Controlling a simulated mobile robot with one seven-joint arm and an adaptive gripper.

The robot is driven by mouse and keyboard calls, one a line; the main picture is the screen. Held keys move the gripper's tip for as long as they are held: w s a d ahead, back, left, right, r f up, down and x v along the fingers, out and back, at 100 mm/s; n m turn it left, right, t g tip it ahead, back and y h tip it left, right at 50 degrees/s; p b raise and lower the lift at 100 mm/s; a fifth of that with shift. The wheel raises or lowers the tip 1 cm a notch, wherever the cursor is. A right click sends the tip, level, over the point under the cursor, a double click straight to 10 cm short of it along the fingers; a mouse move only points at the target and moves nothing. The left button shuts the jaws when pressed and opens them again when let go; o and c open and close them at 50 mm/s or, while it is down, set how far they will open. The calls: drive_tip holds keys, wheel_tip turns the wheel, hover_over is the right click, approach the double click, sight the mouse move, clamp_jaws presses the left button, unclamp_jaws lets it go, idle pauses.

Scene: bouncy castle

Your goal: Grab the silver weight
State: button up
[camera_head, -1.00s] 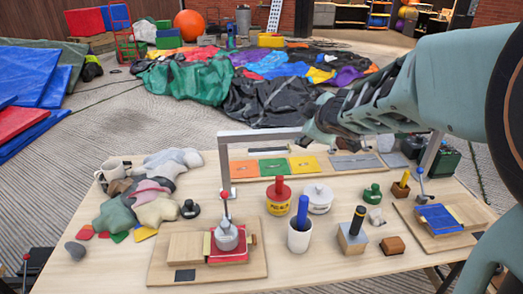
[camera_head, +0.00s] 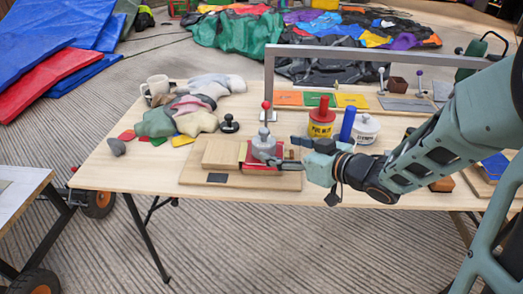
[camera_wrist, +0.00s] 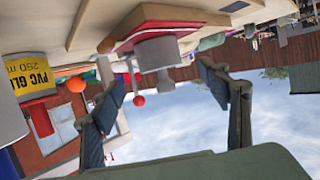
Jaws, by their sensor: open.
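The silver weight (camera_head: 264,146) is a grey cylinder with a narrower neck, standing on a red plate (camera_head: 288,172) on a wooden board. A red-balled rod (camera_head: 266,113) rises just behind it. In the wrist view, which is upside down, the weight (camera_wrist: 157,53) hangs from the red plate (camera_wrist: 150,28) between and beyond the finger tips. My gripper (camera_head: 287,153) is open, low over the board, reaching in from the right of the weight. In the wrist view its two fingers (camera_wrist: 160,80) are spread wide with nothing held. Whether a finger touches the weight is unclear.
A metal frame (camera_head: 380,53) spans the table behind. A black knob (camera_head: 229,124) and stuffed cloth pieces (camera_head: 190,112) lie left.

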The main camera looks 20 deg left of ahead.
sight(269, 144)
drive_tip(key=x, duration=0.3)
drive_tip(key=shift+b, duration=0.3)
drive_tip(key=b+x, duration=0.2)
drive_tip(key=x, duration=0.2)
drive_tip(key=shift+a+f, duration=0.15)
drive_tip(key=shift+f, duration=0.05)
drive_tip(key=shift+w+a, duration=0.3)
clamp_jaws()
drive_tip(key=shift+r, duration=0.2)
